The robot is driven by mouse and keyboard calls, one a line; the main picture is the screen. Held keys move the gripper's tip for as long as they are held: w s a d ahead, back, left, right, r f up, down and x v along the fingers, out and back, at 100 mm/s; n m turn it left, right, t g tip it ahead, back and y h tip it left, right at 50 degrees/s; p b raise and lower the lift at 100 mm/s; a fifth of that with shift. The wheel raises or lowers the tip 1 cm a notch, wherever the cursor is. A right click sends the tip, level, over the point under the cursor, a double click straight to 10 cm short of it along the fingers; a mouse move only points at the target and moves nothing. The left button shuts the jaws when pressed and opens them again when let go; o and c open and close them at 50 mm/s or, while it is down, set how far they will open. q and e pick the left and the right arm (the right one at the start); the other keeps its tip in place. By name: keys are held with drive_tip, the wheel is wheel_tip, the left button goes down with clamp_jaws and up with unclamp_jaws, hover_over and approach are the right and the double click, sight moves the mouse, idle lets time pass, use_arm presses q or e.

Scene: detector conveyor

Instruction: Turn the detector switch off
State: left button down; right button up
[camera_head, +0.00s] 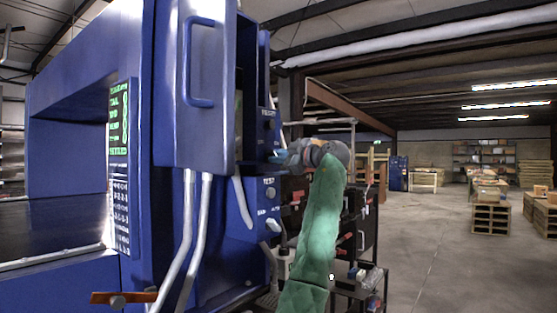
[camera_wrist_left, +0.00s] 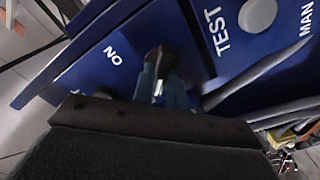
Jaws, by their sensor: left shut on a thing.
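The blue detector (camera_head: 180,250) fills the left half of the head view, with a green-lit screen (camera_head: 119,118) on its side. My left gripper (camera_head: 281,157) is at the upper control box (camera_head: 254,147) on the detector's right side, its arm in a green sleeve. In the left wrist view the blue fingers (camera_wrist_left: 161,92) are shut on the dark switch knob (camera_wrist_left: 160,62), beside a white "NO" label. The fingers hide much of the knob, so its exact setting cannot be read. My right gripper is in neither view.
A lower control box (camera_head: 254,212) below has a "TEST" button and a pale switch (camera_head: 272,225). Grey conduits (camera_head: 194,240) run down the detector's front. A dark cabinet (camera_head: 358,225) stands behind my arm. Open floor (camera_head: 430,250) lies to the right.

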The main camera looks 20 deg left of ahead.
use_arm(q)
drive_tip(key=shift+f, duration=0.1)
drive_tip(key=c, duration=1.4)
unclamp_jaws()
